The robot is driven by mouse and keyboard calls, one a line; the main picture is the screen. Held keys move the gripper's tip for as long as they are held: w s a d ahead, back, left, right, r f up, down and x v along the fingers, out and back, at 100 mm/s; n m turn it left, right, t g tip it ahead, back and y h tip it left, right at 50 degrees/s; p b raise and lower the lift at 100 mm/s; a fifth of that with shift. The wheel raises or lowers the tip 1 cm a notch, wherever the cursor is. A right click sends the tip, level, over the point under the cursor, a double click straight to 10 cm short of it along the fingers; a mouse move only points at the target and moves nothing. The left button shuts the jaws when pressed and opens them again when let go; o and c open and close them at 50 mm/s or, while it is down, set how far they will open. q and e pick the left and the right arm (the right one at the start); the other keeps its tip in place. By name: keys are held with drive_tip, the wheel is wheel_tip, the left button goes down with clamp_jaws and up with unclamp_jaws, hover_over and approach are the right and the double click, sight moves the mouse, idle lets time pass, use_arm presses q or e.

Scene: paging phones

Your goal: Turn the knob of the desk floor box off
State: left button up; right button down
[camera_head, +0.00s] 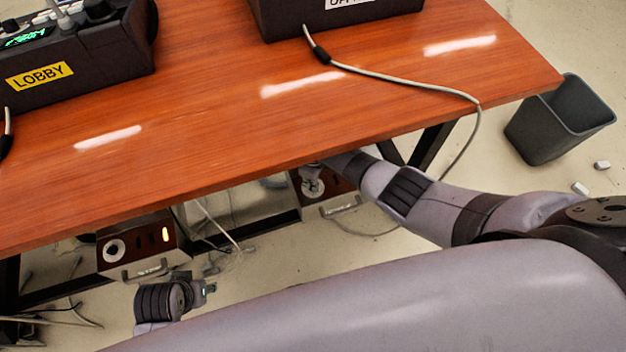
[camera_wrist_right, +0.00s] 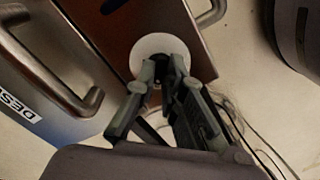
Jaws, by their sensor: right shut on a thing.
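The desk floor box (camera_head: 337,179) is under the table's near edge, a dark reddish-brown box with a round white dial. In the right wrist view its label, partly cut off, reads "DES" (camera_wrist_right: 17,103). My right gripper (camera_wrist_right: 165,75) is shut on the knob, in front of the white dial (camera_wrist_right: 158,47). The fingers hide most of the knob, so its angle cannot be told. In the head view my right arm reaches under the table and the gripper is mostly hidden. My left gripper (camera_head: 207,289) is low at the lower left, apart from the boxes; its jaws are unclear.
A second floor box (camera_head: 137,243) with a white dial and a lit orange light stands left under the table (camera_head: 330,120). A "LOBBY" phone unit (camera_head: 85,60) and another dark unit (camera_head: 330,12) stand on top. Cables hang below. A grey bin (camera_head: 560,120) is at right.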

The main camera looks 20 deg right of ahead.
idle(0.4)
drive_tip(key=c, duration=1.7)
unclamp_jaws()
drive_tip(key=shift+r, duration=0.1)
drive_tip(key=shift+r, duration=3.65)
